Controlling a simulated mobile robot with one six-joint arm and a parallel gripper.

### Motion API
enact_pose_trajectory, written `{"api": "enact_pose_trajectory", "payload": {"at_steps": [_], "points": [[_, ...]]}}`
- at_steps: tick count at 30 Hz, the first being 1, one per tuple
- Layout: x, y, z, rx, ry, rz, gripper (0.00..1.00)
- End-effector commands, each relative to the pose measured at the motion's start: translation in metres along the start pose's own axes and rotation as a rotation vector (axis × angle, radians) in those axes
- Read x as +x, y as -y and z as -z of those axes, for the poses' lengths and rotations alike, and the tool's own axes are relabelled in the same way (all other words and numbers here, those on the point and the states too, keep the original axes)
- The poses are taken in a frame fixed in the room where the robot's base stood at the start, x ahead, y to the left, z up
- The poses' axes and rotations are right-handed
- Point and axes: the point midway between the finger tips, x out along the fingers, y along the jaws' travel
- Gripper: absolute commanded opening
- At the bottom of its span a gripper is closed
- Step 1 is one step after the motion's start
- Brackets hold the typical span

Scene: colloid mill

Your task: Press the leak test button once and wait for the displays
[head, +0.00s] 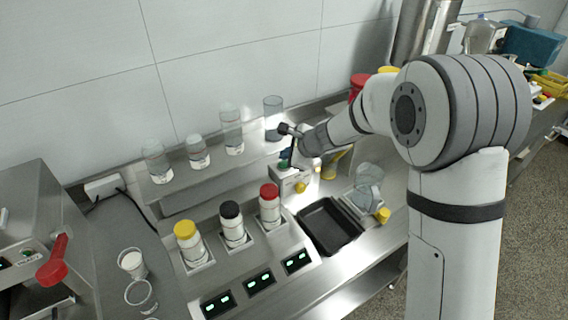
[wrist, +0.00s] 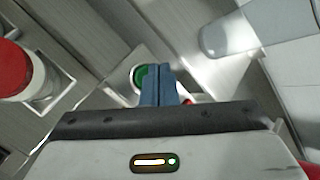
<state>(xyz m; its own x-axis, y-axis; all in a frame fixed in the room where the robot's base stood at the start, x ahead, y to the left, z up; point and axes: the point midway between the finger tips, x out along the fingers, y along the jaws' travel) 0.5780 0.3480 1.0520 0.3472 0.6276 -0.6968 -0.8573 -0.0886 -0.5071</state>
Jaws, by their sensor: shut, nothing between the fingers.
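A round green button (wrist: 142,76) in a pale ring shows just behind my fingertips in the wrist view. The fingers partly cover it, and I cannot tell whether they touch it. My gripper (wrist: 158,68) is shut and empty, its blue fingers side by side. Three dark displays (head: 215,303) (head: 260,281) (head: 297,260) glow with green marks, too small to read. Behind them stand a yellow-capped bottle (head: 187,240), a black-capped bottle (head: 232,224) and a red-capped bottle (head: 270,206).
The red-capped bottle also stands at the left in the wrist view (wrist: 22,78). A black tray (head: 329,226) lies right of the displays, with a clear vessel (head: 368,184) beyond it. Several clear containers line the back shelf. Two cups (head: 132,262) (head: 141,294) stand at left.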

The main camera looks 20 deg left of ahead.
Motion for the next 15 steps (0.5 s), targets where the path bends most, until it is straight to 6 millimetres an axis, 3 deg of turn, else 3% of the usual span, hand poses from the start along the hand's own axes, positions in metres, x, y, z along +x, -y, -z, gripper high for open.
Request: {"api": "enact_pose_trajectory", "payload": {"at_steps": [15], "points": [[0.0057,-0.0035,0.0045,0.0,0.0,0.0,0.0]]}}
